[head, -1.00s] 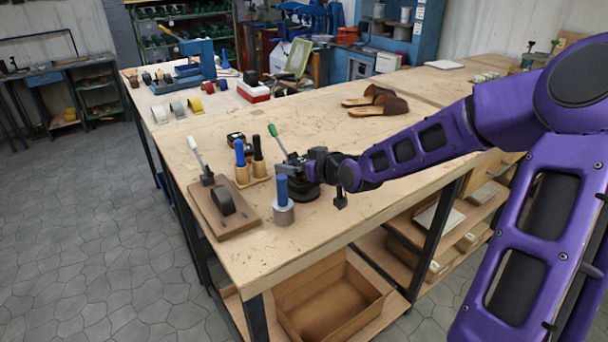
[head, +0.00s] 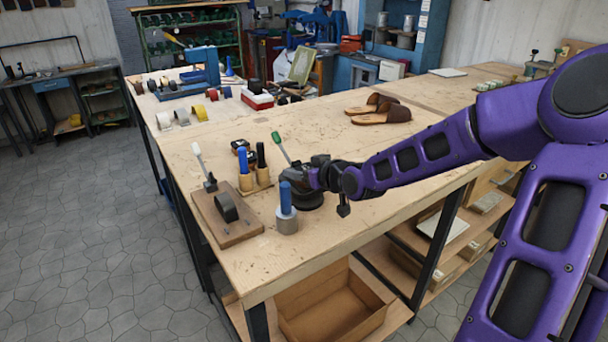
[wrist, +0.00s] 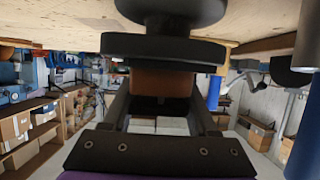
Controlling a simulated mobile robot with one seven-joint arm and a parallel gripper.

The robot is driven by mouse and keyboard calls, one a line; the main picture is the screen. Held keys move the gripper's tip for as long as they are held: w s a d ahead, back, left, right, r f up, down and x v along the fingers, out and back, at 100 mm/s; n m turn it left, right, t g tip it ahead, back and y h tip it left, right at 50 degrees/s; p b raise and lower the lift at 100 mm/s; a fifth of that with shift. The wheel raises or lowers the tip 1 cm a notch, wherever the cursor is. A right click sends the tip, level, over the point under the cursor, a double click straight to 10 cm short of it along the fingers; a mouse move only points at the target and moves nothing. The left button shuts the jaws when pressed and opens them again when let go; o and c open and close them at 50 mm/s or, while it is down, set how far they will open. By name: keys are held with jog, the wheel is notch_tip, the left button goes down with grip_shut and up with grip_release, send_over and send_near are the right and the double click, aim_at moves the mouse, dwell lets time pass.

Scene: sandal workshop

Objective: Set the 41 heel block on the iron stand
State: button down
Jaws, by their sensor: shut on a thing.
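My gripper (head: 314,180) is over the black round iron stand (head: 309,201) near the table's front edge. In the wrist view, where the table is at the top, the stand shows a round base and a wide black plate (wrist: 150,46). A brown block (wrist: 160,82), which I take to be the 41 heel block, sits between my gripper's fingers (wrist: 160,100), and they are shut on it. The block is right at the plate's face. I cannot tell whether it touches. No number shows. In the head view the block is hidden by my gripper.
Further left are a wooden board with a black roller (head: 227,208) and a holder (head: 254,183) with blue and black handles. Sandals (head: 383,117) lie further back.

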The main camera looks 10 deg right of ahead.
notch_tip(320, 180, up, 9)
jog(key=p, duration=0.3)
jog(key=f+b, duration=0.4)
jog(key=f, duration=0.1)
jog(key=f+b, duration=0.2)
jog(key=f, duration=0.1)
jog(key=shift+a, duration=0.35)
jog(key=shift+f+b, duration=0.55)
jog(key=shift+c, duration=0.5)
grip_release()
jog(key=p+v, duration=0.8)
jog(key=v, duration=0.9)
jog(key=shift+s+d+p, duration=0.15)
jog(key=shift+d+p, duration=0.05)
jog(key=shift+p, duration=0.15)
